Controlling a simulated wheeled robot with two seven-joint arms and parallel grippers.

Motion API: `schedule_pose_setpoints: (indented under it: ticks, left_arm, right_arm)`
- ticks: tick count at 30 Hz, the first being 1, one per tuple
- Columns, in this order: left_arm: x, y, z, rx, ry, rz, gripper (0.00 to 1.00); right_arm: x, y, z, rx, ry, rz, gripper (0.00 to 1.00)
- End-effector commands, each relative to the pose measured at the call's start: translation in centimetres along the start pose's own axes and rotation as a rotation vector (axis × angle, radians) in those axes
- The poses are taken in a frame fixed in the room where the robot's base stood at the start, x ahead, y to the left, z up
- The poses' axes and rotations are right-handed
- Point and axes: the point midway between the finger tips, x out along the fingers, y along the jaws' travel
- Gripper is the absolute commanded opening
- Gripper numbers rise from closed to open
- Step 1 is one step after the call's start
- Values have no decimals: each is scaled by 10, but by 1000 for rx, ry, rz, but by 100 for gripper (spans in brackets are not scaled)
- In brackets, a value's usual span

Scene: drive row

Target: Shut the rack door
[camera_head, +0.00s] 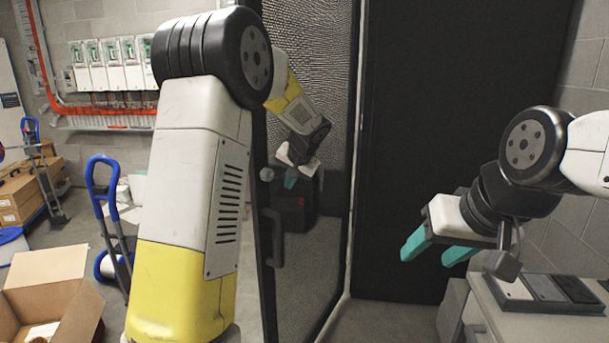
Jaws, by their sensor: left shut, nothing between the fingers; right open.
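The rack door (325,240) is a dark-framed mesh panel left of centre, seen at a steep angle. It stands open, away from the tall dark rack (455,100) on its right. A dark handle (275,238) is on its left edge. My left gripper (290,181) is shut and empty, small in the picture, in front of or behind the mesh; I cannot tell which, nor whether it touches. My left arm covers part of the door's upper left. My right gripper (441,250) is open and empty, right of the door and apart from it, before the dark rack.
A pale bench (510,318) with flat dark items stands at the lower right. An open cardboard box (60,285) and a blue-handled hand truck (103,200) are on the left. Grey floor shows between door and bench.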

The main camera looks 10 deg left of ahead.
Motion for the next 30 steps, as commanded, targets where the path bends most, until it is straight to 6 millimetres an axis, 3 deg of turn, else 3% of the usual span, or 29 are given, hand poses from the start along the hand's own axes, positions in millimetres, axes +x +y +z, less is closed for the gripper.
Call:
schedule_pose_setpoints:
  ticks: [6, 23, 30]
  left_arm:
    - [10, -22, 0, -3, 0, -1, 0]
    - [14, -31, 1, -3, 0, -1, 0]
    - [33, -73, 9, -18, -9, -10, 0]
  right_arm:
    - [0, 0, 0, 0, 0, 0, 56]
    - [0, 0, 0, 0, 0, 0, 56]
    - [0, 0, 0, 0, 0, 0, 56]
